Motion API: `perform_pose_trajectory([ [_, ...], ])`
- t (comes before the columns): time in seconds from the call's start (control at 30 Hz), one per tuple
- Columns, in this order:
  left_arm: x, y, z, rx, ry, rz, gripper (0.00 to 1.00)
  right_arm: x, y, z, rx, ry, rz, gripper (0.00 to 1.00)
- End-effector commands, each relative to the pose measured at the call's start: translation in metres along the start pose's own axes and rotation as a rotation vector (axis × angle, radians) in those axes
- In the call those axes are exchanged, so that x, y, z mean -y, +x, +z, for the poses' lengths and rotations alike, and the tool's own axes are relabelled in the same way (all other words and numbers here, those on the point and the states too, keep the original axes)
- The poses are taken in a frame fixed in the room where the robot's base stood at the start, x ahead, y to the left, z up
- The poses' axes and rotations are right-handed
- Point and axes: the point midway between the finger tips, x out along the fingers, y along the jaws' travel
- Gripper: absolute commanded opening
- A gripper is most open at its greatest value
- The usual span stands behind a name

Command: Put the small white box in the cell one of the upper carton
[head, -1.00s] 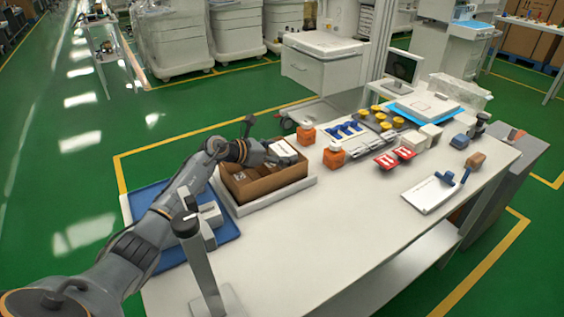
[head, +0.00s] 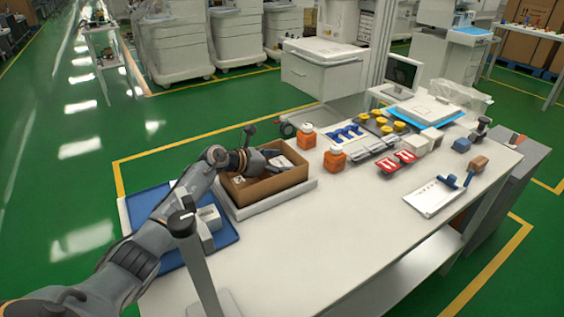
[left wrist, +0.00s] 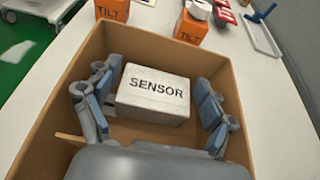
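The small white box marked SENSOR (left wrist: 154,92) lies inside the brown upper carton (head: 265,190), near its far wall in the left wrist view. The carton's rim and walls also show in the left wrist view (left wrist: 95,50). A piece of cardboard divider (left wrist: 70,138) shows at the left. My left gripper (left wrist: 155,100) reaches down into the carton, with one finger on each side of the box. Narrow gaps show between the fingers and the box, so it is open around it. My gripper hides the near part of the carton. My right gripper is not in view.
The carton stands on a white base (head: 240,210) on the table. A blue tray (head: 225,236) with white boxes is at the left. A grey post (head: 192,255) rises in front. The table's front middle is clear.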

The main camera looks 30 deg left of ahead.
Motion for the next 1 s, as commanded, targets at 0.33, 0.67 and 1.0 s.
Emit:
perform_pose_trajectory([
  [0.33, 0.001, -0.002, 0.004, -0.003, -0.002, -0.002, 0.84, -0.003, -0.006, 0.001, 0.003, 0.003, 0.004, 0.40],
  [0.67, -0.001, -0.059, 0.007, -0.006, 0.004, 0.003, 0.84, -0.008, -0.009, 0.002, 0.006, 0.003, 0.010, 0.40],
  [1.0, 0.000, -0.116, 0.008, -0.004, -0.001, 0.000, 0.84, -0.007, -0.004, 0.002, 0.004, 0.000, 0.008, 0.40],
])
